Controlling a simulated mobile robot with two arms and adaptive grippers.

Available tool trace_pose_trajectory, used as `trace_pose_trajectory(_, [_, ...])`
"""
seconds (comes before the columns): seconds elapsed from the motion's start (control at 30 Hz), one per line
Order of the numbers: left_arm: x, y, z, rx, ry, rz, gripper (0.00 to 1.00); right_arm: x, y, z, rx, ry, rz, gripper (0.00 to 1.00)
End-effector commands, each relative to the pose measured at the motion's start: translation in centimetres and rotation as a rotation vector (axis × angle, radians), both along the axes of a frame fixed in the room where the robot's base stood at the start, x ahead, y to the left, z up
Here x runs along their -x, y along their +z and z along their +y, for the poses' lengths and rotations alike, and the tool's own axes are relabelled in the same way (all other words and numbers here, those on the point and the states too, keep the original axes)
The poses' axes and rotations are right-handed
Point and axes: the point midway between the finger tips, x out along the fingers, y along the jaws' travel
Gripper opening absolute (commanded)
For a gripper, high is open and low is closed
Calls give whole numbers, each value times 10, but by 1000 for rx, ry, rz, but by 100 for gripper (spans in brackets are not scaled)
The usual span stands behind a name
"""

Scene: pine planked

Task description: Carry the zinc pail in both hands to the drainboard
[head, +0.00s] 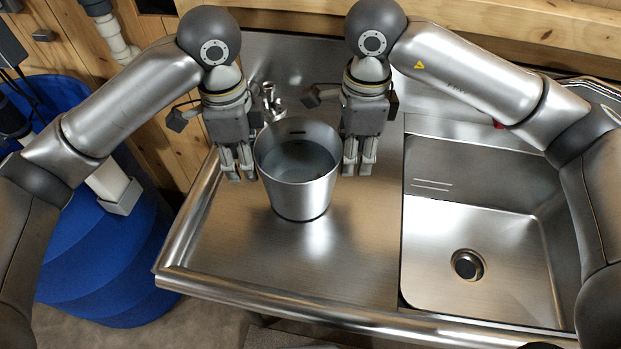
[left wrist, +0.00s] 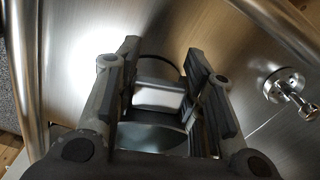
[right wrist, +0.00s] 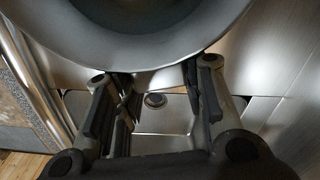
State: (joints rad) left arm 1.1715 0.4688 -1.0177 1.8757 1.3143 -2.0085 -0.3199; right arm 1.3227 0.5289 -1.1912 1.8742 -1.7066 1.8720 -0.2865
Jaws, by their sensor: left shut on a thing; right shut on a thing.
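The zinc pail (head: 310,195) is upright over the left part of the steel drainboard (head: 350,255), and its open top shows a grey inside. I cannot tell for sure whether its base touches the board. My left gripper (head: 238,172) is shut on the pail's left side, and my right gripper (head: 358,168) is shut on its right side. In the left wrist view, a pale metal piece of the pail (left wrist: 158,96) lies between the fingers. In the right wrist view, the pail's rim (right wrist: 150,72) fills the top; the exact grip there is hidden.
A sink basin (head: 450,215) with a drain (head: 467,264) is sunk into the counter at right. A metal tap fitting (head: 270,103) stands behind the pail. A raised rim (head: 270,300) edges the drainboard. A blue barrel (head: 100,265) stands left of it. The front of the drainboard is clear.

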Motion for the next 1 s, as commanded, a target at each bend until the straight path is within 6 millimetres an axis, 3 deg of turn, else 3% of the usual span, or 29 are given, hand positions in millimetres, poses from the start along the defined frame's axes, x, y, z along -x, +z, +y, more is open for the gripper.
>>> trace_pose_trajectory(0.13, [0,-8,0,1,0,-2,0,-1,-8,0,-2,-1,-3,0])
trace_pose_trajectory(0.17, [0,-9,0,0,0,0,38,0,-8,0,-1,-1,-1,39])
trace_pose_trajectory(0.33, [0,-7,0,0,0,0,59,0,-7,0,0,0,0,59])
trace_pose_trajectory(0.73, [-1,-2,0,0,0,-2,59,0,-7,0,0,0,0,59])
trace_pose_trajectory(1.0, [-2,39,0,-1,1,-6,59,0,-7,0,0,0,0,59])
